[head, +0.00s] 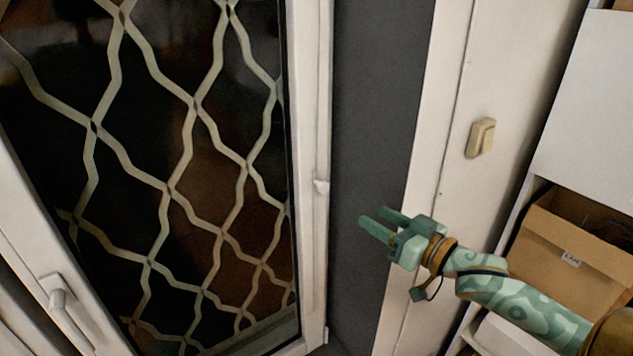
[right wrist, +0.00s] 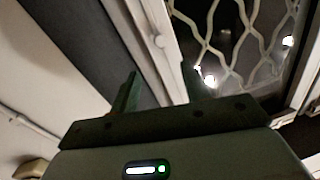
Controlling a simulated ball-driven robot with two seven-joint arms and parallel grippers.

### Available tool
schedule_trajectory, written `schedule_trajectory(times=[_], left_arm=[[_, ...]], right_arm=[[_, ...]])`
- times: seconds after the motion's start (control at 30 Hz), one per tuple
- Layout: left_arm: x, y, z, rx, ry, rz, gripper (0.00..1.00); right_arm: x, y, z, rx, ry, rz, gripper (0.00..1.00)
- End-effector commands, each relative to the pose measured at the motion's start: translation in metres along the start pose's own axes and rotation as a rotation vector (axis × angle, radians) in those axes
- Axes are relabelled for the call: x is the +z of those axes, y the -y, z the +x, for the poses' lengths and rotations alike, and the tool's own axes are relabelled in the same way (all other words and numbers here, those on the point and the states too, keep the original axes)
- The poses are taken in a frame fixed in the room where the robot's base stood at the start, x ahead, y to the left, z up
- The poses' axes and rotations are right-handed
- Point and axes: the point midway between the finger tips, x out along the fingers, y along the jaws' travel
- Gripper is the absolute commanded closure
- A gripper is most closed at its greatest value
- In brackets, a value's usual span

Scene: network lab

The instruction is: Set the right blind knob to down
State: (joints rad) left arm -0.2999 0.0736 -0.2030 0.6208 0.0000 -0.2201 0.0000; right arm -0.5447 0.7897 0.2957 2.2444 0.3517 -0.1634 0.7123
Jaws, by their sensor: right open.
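A beige, block-shaped wall control (head: 480,137) is on the white wall panel, up and to the right of my right gripper. It may be the right blind knob; its setting and any markings cannot be read. A similar beige piece (right wrist: 33,168) shows at the lower left of the right wrist view. My green right gripper (head: 370,215) is open and empty, apart from the control, its fingers pointing left toward the dark grey strip. In the right wrist view its fingers (right wrist: 160,68) point toward the window frame. My left gripper is not in view.
A window with a pale lattice grille (head: 168,187) fills the left. Its white frame carries a small white knob (head: 321,185) and a handle (head: 60,300). A cardboard box (head: 575,245) sits on a shelf at the right, near my right arm.

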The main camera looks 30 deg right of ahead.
Motion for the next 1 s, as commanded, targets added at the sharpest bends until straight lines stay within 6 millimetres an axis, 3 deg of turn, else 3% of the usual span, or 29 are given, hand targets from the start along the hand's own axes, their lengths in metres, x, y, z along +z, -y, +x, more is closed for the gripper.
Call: schedule_trajectory(times=[0.6,0.8,1.0], left_arm=[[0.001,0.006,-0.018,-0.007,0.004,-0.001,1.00],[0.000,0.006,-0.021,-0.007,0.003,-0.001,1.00],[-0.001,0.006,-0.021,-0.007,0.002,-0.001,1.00]], right_arm=[[-0.002,0.000,0.128,0.002,-0.002,-0.004,0.54],[0.000,-0.001,0.148,0.002,0.000,-0.003,0.54],[0.001,-0.001,0.151,0.002,0.002,-0.003,0.54]])
